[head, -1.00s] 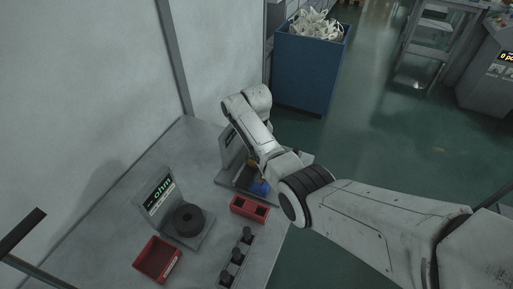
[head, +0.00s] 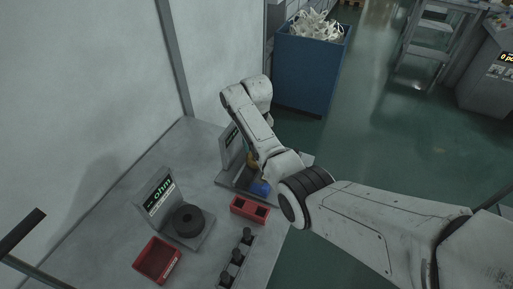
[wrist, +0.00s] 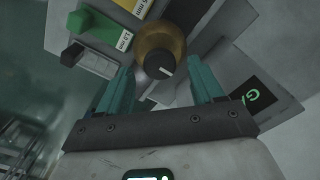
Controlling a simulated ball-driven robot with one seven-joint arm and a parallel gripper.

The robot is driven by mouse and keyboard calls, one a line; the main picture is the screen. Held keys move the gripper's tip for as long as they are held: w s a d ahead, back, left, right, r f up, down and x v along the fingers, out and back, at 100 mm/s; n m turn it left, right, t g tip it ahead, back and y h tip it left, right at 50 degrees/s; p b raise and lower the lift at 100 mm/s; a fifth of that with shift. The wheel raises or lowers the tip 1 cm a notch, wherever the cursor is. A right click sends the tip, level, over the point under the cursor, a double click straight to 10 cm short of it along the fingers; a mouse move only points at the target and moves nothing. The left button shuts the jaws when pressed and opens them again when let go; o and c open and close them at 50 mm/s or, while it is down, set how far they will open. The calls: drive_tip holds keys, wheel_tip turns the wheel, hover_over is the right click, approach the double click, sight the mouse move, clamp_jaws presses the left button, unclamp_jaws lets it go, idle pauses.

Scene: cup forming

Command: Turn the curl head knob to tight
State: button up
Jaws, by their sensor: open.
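In the wrist view, a round brass-coloured head (wrist: 160,38) carries a dark knob (wrist: 159,66) with a white pointer line, which appears to be the curl head knob. The setting it points at cannot be read. My gripper (wrist: 164,72) has two teal fingers spread apart, one on each side of the knob, with a gap visible between them and it. In the head view, the brass head (head: 250,160) is partly hidden by my arm, at the far station on the bench, and my fingers are not clearly visible.
A green block (wrist: 98,24) and a black knob (wrist: 73,54) are left of the head. A blue bin (head: 308,72) stands behind.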

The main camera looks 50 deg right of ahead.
wheel_tip(320, 180, up, 8)
drive_tip(key=shift+f+b, duration=0.15)
drive_tip(key=shift+b, duration=0.3)
idle(0.4)
